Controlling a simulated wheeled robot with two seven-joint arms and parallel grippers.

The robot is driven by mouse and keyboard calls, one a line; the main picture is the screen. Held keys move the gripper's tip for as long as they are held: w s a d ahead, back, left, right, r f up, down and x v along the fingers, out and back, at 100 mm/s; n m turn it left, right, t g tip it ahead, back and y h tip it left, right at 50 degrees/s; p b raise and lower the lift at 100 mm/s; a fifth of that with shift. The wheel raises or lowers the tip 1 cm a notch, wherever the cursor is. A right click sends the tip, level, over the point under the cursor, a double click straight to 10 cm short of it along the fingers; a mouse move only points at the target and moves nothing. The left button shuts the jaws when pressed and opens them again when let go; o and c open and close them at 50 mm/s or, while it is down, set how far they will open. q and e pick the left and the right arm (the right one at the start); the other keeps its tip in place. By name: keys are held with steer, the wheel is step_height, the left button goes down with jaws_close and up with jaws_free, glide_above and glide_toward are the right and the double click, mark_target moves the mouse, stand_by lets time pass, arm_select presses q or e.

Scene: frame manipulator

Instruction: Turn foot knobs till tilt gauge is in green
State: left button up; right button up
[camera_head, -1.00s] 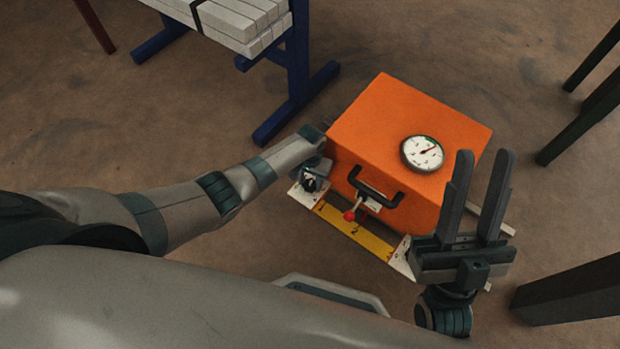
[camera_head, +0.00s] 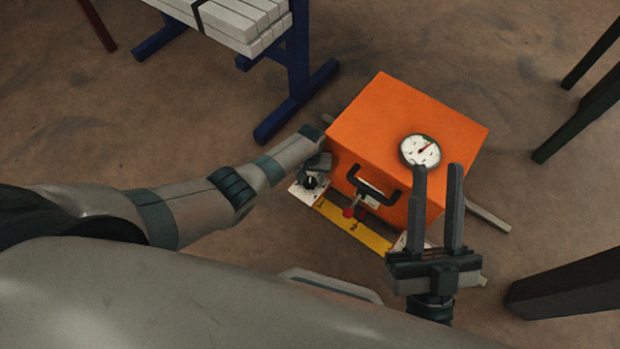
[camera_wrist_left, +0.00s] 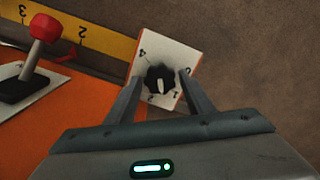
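An orange box (camera_head: 400,105) with a black handle (camera_head: 372,188) stands on the floor. The round white tilt gauge (camera_head: 412,157) lies on its top; its red needle points up and right, and a small green arc shows near the upper rim. A black foot knob (camera_head: 310,182) sits on a numbered white plate at the box's left front corner. In the left wrist view, this knob (camera_wrist_left: 160,79) lies between the spread fingertips of my left gripper (camera_wrist_left: 160,76), with narrow gaps. My right gripper (camera_head: 437,168) is open and empty at the front right corner, where no other knob is visible.
A yellow numbered strip (camera_head: 352,228) runs along the box's front, with a red-knobbed lever (camera_head: 348,212) above it. A blue-legged rack (camera_head: 297,60) holding white bars stands behind left. Dark legs (camera_head: 570,285) stand at the right. A grey bar (camera_head: 487,214) sticks out at right.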

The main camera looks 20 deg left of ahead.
mark_target(310, 182)
arm_select(q)
steer(key=shift+o, duration=0.5)
steer(key=shift+r, duration=0.1)
arm_select(e)
steer(key=shift+r, duration=0.1)
